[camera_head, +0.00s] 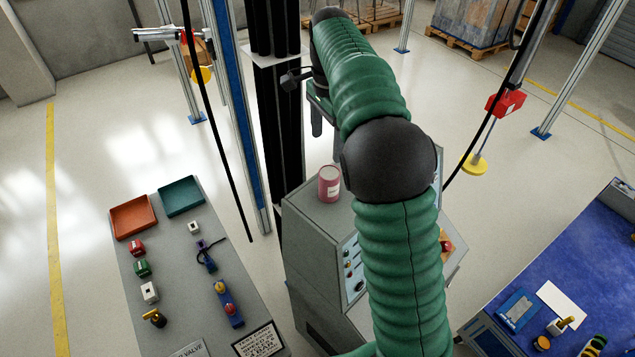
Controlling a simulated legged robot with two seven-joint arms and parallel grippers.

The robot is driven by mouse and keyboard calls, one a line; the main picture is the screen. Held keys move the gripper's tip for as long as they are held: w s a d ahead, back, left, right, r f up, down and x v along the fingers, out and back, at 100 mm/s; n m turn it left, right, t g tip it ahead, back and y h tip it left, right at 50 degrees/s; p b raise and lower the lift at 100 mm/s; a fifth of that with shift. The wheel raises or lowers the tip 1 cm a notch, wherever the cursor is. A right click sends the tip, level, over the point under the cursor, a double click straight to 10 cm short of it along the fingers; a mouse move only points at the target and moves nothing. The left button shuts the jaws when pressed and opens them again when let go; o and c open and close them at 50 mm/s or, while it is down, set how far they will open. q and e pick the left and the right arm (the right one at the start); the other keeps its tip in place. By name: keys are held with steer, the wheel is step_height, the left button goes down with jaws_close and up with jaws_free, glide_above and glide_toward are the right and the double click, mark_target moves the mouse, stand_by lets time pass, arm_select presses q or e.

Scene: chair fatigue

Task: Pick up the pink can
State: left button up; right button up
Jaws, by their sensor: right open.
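The pink can (329,184) stands upright on the grey top of a control cabinet (308,213), close to my green arm. My right gripper (327,132) is just above the can in the picture, at the end of the green arm, with its dark fingers pointing down. The fingers are apart with nothing between them, and they do not touch the can. The arm's dark elbow is just right of the can and hides part of the cabinet top. My left gripper is not in view.
A grey table at left bears an orange tray (133,217), a teal tray (181,196) and several small blocks and valves. A blue-topped table (585,270) is at right. A dark column (277,130) stands behind the cabinet, with a hanging black cable.

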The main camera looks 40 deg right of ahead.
mark_target(327, 173)
step_height(327, 173, down, 11)
steer(key=shift+r+p, duration=0.1)
steer(key=shift+p, duration=0.95)
steer(key=shift+f, duration=0.4)
steer(key=f+p, duration=0.2)
steer(key=p, duration=0.1)
steer(key=shift+s+d+f, duration=0.15)
steer(key=shift+s+d, duration=0.05)
steer(key=shift+d, duration=0.15)
step_height(327, 173, down, 2)
steer(key=shift+f, duration=0.25)
steer(key=shift+w+d+f, duration=0.1)
steer(key=shift+f, duration=0.1)
steer(key=shift+r, duration=0.1)
jaws_close()
